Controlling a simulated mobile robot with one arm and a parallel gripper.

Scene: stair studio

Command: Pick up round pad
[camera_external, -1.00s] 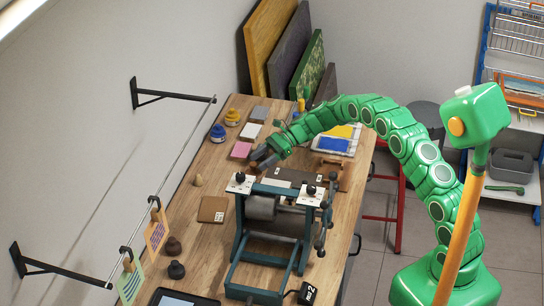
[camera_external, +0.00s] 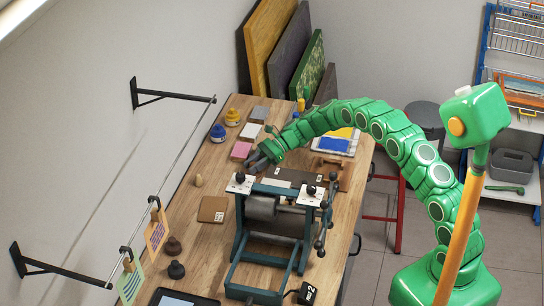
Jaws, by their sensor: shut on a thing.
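My gripper (camera_external: 262,161) is over the wooden bench, just behind the roller press and beside the pink block. Its jaws are shut on a small dark thing that is mostly hidden by the fingers, so I cannot tell whether it is the round pad. Two dark, round-based knobbed pieces, one brown (camera_external: 173,247) and one black (camera_external: 176,270), stand upright on the bench at the lower left, well apart from my gripper. I cannot tell whether either is the round pad.
The roller press (camera_external: 271,222) stands in front of my gripper on the bench (camera_external: 205,180). Pink (camera_external: 241,151), white and grey blocks, blue (camera_external: 218,133) and yellow (camera_external: 232,117) jars lie behind. A wall rail (camera_external: 165,185) runs along the left. A brown square (camera_external: 212,209) lies left of the press.

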